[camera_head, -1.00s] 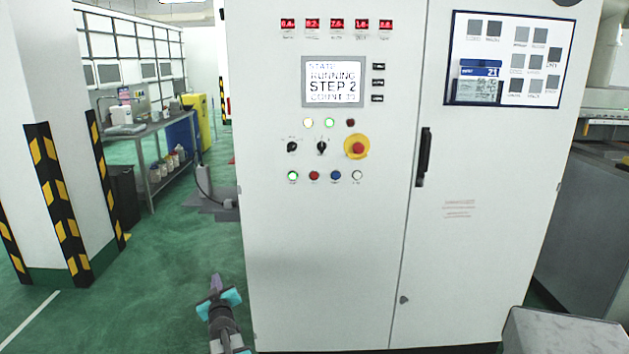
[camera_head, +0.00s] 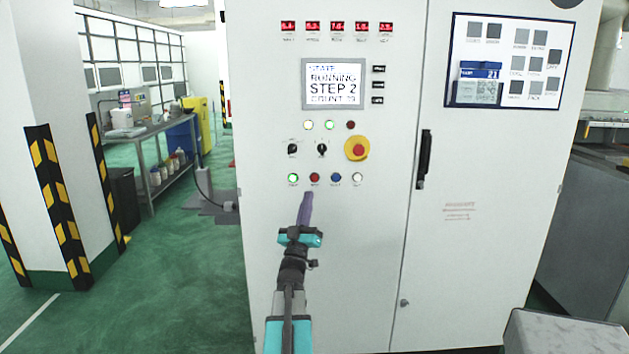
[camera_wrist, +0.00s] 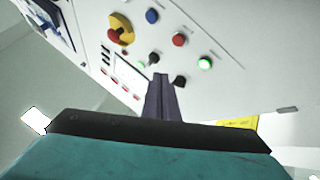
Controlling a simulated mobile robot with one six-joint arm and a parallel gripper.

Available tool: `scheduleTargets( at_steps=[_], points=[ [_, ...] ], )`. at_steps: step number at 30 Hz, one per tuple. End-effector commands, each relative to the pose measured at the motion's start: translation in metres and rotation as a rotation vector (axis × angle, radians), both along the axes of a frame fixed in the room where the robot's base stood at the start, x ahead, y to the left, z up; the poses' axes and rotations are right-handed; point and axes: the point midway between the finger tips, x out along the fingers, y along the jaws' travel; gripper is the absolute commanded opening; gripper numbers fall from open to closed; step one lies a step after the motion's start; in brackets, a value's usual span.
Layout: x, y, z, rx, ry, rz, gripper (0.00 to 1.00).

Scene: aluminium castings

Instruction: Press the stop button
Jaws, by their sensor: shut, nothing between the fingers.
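The control cabinet (camera_head: 330,260) carries a lower row of buttons: one lit green (camera_head: 293,177), a small red one (camera_head: 314,177), one blue (camera_head: 336,177) and one pale. The red button's label is too blurred to read surely. My gripper (camera_head: 307,197) is shut and empty, its purple fingers pointing up just below the red button in the head view. In the wrist view the gripper (camera_wrist: 161,80) appears near the black selector switches, with the red button (camera_wrist: 179,40) beyond its tips. I see no contact; the gap to the panel is unclear.
A red mushroom button on a yellow ring (camera_head: 357,148) sits up and right of the row. Two black selector knobs (camera_head: 322,149) lie above the row. The display (camera_head: 334,84) reads RUNNING, STEP 2. A door handle (camera_head: 424,158) stands out on the right.

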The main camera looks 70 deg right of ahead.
Motion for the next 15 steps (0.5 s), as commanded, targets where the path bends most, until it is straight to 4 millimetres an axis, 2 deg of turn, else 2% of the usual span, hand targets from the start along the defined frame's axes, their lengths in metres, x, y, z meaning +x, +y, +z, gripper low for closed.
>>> scheduleTargets(
  at_steps=[1, 5, 15],
  points=[
    [-0.01, -0.001, 0.007, -0.02, -0.006, -0.019, 0.0],
    [-0.021, -0.001, 0.016, -0.045, -0.014, -0.043, 0.0],
    [-0.023, -0.001, 0.017, -0.048, -0.015, -0.047, 0.0]
  ],
)
